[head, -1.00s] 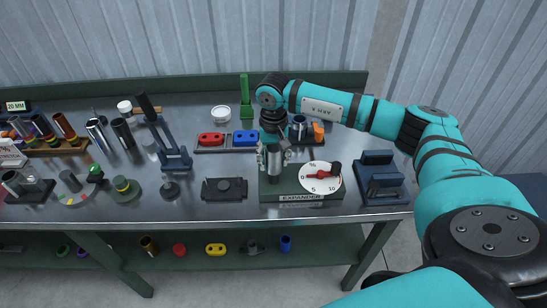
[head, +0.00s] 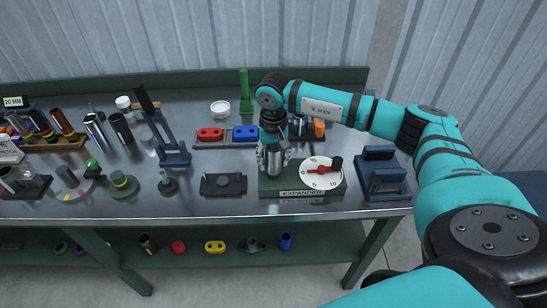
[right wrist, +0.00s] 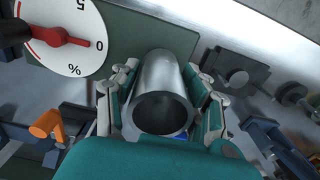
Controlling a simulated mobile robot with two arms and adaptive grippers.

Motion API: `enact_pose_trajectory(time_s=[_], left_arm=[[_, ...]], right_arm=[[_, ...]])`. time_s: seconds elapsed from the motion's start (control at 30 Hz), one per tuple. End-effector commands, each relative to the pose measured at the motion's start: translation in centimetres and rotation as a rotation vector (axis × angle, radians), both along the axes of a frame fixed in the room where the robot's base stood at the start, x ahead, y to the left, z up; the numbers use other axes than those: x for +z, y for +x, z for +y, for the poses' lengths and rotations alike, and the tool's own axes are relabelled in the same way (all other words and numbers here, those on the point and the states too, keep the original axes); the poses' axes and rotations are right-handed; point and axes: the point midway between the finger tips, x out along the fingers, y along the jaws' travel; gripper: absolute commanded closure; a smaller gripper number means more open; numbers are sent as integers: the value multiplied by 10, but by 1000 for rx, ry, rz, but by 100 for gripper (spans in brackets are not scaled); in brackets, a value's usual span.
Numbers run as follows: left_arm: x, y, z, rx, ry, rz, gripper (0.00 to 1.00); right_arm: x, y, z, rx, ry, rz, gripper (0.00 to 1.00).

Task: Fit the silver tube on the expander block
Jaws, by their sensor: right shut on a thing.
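The silver tube (head: 277,168) is upright at the left part of the expander block (head: 262,186), beside its dial. My right gripper (head: 272,155) is shut around the tube from above. In the right wrist view the tube (right wrist: 160,75) sits between the two fingers (right wrist: 163,88), its open, dark end facing the camera. The tube's lower end is against or just above the block's top; its seating and any post inside are hidden. My left gripper is not in view.
The white dial (head: 320,173) with a red pointer and black knob lies right of the tube. A blue fixture (head: 382,178) stands further right. A flat black plate (head: 223,184) lies left of the block. Behind are a tray with red and blue pieces (head: 209,134) and a green stand (head: 245,95).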

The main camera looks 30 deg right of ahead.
Motion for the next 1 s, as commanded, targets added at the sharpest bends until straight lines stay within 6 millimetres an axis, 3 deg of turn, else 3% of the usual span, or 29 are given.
enact_pose_trajectory(time_s=[1.0], left_arm=[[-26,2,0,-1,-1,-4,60]], right_arm=[[-29,0,0,0,0,0,83]])
